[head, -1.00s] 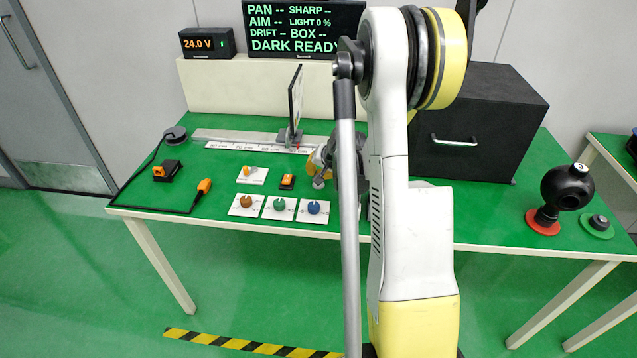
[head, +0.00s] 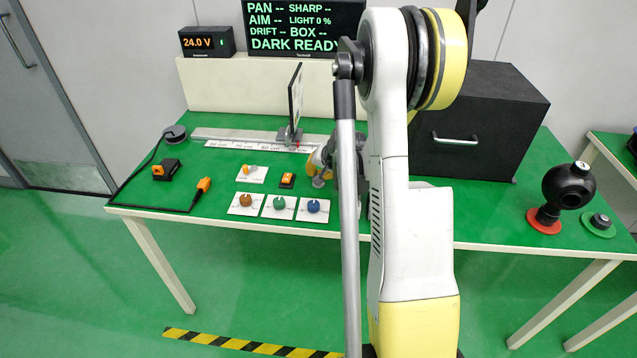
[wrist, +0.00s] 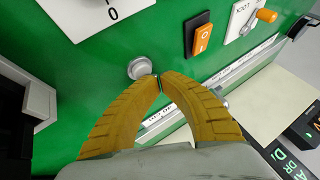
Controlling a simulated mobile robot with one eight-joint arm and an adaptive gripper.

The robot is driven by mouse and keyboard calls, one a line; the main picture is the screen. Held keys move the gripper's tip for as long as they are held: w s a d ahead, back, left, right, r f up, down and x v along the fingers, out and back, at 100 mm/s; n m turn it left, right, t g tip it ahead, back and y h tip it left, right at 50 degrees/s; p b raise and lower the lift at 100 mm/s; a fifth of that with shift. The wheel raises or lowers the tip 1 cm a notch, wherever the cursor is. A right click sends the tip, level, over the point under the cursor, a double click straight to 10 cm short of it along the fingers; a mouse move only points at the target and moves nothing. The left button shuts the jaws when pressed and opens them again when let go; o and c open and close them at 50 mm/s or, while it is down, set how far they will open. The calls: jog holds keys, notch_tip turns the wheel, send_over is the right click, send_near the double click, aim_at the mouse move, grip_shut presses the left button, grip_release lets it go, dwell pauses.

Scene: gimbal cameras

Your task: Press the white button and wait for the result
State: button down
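The white button (wrist: 142,68) is a round pale knob with a light collar on the green panel in the wrist view. My gripper (wrist: 160,80) has yellow ribbed fingers with their tips together and nothing visible between them. The tips are just to the lower right of the button; I cannot tell whether they touch it. In the head view my arm hides much of this area, and only part of my gripper shows beside it. The display (head: 303,28) reads DARK READY, LIGHT 0 %, with dashes for the other values.
An orange rocker switch (wrist: 201,35) and a card with an orange lever (wrist: 262,17) lie near the gripper. Brown, green and blue knobs (head: 279,204) line the table front. A rail with an upright plate (head: 296,103) stands behind, and a black box (head: 481,120) stands at right.

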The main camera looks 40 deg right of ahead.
jog(key=shift+f+b, duration=0.4)
jog(key=shift+f, duration=0.1)
dwell(0.7)
jog(key=shift+r, duration=0.1)
jog(key=shift+r+p, duration=0.55)
jog(key=shift+r, duration=0.25)
jog(key=shift+r+p, duration=1.7)
jog(key=shift+r, duration=0.8)
